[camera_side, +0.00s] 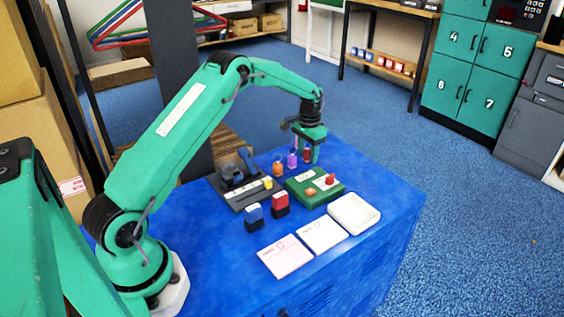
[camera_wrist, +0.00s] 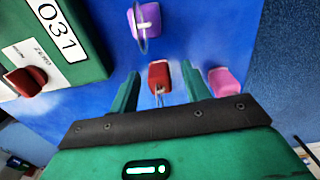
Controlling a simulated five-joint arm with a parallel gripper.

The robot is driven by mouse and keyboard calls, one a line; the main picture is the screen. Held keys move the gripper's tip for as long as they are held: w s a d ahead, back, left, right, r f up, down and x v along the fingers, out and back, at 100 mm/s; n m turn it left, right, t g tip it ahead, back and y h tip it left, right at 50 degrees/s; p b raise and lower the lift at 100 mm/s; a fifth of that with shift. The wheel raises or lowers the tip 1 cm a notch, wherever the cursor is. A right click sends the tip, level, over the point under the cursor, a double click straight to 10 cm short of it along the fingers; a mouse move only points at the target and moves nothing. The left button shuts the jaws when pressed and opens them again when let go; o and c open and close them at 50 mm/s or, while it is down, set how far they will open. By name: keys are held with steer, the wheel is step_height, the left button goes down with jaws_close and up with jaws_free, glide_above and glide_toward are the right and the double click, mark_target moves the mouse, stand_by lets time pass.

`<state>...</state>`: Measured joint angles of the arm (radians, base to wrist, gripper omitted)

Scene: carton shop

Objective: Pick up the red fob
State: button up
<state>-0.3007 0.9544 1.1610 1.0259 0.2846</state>
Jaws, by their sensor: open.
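The red fob (camera_wrist: 159,75) has a metal ring and shows between my gripper's fingers (camera_wrist: 160,84) in the wrist view. My gripper is open, with one finger to each side of the fob and a gap at both sides. In the side view my gripper (camera_side: 308,150) points down at the table's far side, with the red fob (camera_side: 307,155) at its fingers, partly hidden.
A purple fob (camera_wrist: 145,20) and a pink fob (camera_wrist: 222,82) flank the red one. An orange fob (camera_side: 277,168) stands further left. A green box (camera_side: 313,187) with a red knob is close by. A white tray (camera_side: 354,214), cards and stamps lie nearer the camera.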

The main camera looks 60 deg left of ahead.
mark_target(308, 150)
steer(key=shift+f, duration=0.25)
stand_by(0.3)
jaws_close()
steer(key=shift+r, duration=0.1)
steer(key=shift+r, duration=0.8)
step_height(308, 150, up, 2)
steer(key=shift+r, duration=0.2)
steer(key=s+d+r, duration=0.2)
steer(key=d+r, duration=0.5)
steer(key=d, duration=0.4)
steer(key=shift+s+d, duration=0.2)
steer(key=shift+s, duration=0.2)
